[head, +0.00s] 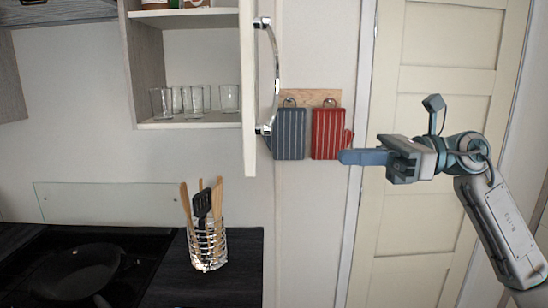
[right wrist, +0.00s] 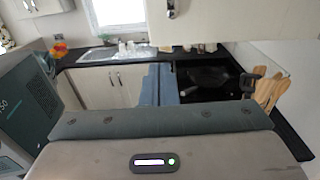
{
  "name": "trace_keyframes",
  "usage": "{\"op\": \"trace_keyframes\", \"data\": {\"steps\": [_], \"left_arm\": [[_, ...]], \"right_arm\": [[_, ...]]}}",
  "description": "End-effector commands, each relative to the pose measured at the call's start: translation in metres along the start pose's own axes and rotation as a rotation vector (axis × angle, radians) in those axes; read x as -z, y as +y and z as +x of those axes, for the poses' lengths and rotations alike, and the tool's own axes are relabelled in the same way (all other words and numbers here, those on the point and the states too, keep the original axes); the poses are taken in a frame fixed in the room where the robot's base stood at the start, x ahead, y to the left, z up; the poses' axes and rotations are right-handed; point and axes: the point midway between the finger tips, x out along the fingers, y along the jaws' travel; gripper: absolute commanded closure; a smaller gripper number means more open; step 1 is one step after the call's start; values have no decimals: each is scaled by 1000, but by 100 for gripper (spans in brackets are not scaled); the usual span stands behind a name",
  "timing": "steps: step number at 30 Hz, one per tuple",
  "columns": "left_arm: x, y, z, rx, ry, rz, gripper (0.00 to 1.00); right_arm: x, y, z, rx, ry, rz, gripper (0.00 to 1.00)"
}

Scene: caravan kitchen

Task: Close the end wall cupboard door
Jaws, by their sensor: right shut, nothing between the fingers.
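The end wall cupboard door (head: 249,100) stands open in the head view, swung out from the cupboard and seen nearly edge-on. Its curved chrome handle (head: 275,75) is on the right-hand face. The open cupboard (head: 190,125) shows a shelf with several glasses. My right gripper (head: 352,157) is shut and empty, to the right of the door and a little below the handle, apart from both. Its fingers (right wrist: 158,85) also show together in the right wrist view. My left gripper is not in view.
A blue-grey striped cloth (head: 289,135) and a red one (head: 327,133) hang on a wooden rack behind the gap between door and gripper. A utensil holder (head: 207,248) stands on the dark worktop below, beside a pan (head: 85,268) on the hob. A cream panelled door (head: 430,210) is behind my right arm.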

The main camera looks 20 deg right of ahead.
Motion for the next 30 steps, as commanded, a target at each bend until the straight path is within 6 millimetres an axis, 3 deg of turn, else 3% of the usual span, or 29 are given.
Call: {"op": "trace_keyframes", "data": {"steps": [7, 18, 30], "left_arm": [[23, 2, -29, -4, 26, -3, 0], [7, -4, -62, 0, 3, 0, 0], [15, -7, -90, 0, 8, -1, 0]], "right_arm": [[-7, 1, 35, -6, -8, 4, 100], [-6, 0, 83, -5, -9, 6, 100], [-4, 0, 122, -2, -7, 6, 100]]}}
